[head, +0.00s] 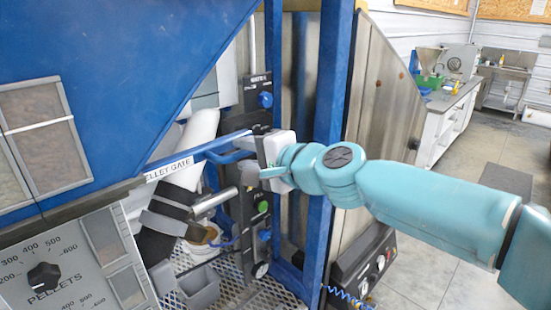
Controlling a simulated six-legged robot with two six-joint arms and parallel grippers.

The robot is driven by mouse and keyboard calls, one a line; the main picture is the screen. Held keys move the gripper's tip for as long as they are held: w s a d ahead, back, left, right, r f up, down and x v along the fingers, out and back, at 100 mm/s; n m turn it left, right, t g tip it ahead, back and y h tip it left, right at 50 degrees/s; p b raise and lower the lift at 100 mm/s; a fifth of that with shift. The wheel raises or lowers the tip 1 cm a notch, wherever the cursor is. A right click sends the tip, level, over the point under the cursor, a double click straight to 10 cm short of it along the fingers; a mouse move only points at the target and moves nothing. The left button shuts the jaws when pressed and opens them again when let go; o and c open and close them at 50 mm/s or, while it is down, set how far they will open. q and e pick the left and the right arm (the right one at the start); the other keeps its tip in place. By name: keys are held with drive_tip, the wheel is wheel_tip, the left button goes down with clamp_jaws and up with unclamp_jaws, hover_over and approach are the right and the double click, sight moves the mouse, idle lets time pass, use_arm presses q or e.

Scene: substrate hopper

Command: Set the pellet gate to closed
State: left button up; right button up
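The white label (169,170), partly readable as a pellet gate label, is on the blue frame below the big blue hopper (120,70). A blue handle-like bar (222,141) runs from beside the label up to the right, with its right end at my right gripper. My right gripper (259,146) has a white body and dark fingers at the end of a teal arm. Its fingers overlap the blue bar's end, and I cannot tell whether they are closed on it. The gate plate itself and its position cannot be made out. My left gripper is not in view.
A dark control panel (250,218) with a green button stands behind the gripper. Blue posts (333,75) rise just right of it. A pellets dial (45,277) is at lower left. A grey bin (199,288) sits on the grating. Open floor lies at right.

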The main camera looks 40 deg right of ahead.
drive_tip(key=v, duration=1.4)
drive_tip(key=shift+s+a+p, duration=0.2)
drive_tip(key=shift+p, duration=0.15)
